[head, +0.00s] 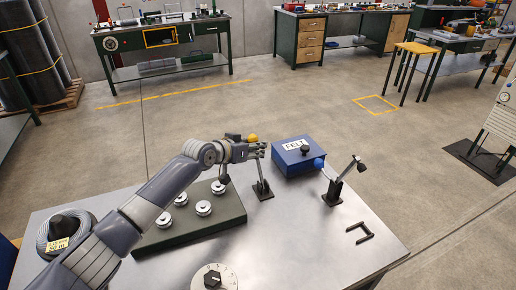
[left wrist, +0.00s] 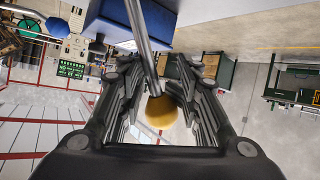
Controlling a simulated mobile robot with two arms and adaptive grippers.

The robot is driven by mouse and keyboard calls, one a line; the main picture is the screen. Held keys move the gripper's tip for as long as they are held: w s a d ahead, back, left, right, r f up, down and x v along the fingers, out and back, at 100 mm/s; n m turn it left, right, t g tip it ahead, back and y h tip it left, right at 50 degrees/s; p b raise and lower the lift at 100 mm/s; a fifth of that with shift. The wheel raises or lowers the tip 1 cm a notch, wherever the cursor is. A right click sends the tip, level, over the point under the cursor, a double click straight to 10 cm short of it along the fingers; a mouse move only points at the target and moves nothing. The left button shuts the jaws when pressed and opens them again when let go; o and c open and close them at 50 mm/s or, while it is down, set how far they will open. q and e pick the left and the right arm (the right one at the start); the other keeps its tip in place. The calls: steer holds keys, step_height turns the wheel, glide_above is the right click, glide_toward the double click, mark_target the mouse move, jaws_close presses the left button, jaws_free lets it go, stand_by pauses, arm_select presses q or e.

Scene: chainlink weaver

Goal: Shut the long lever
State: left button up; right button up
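A lever with a yellow knob (head: 253,138) stands on a small black base (head: 262,190) near the table's far edge. My left gripper (head: 260,150) is at the top of this lever, its fingers apart. In the left wrist view, the yellow knob (left wrist: 160,112) and its metal rod (left wrist: 143,45) lie between the fingers of the left gripper (left wrist: 162,88); firm contact does not show. My right gripper is out of view.
A blue box (head: 296,158) marked FELT stands between the levers, with a blue ball (head: 319,163) at its right.

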arm_select(q)
steer(key=shift+o, duration=0.8)
steer(key=shift+w+a+f, duration=0.1)
steer(key=shift+a+f, duration=0.05)
steer(key=shift+a, duration=0.25)
steer(key=shift+d, duration=0.15)
steer(key=shift+s+r, duration=0.25)
steer(key=shift+s, duration=0.1)
steer(key=v, duration=1.1)
steer(key=shift+a, duration=0.55)
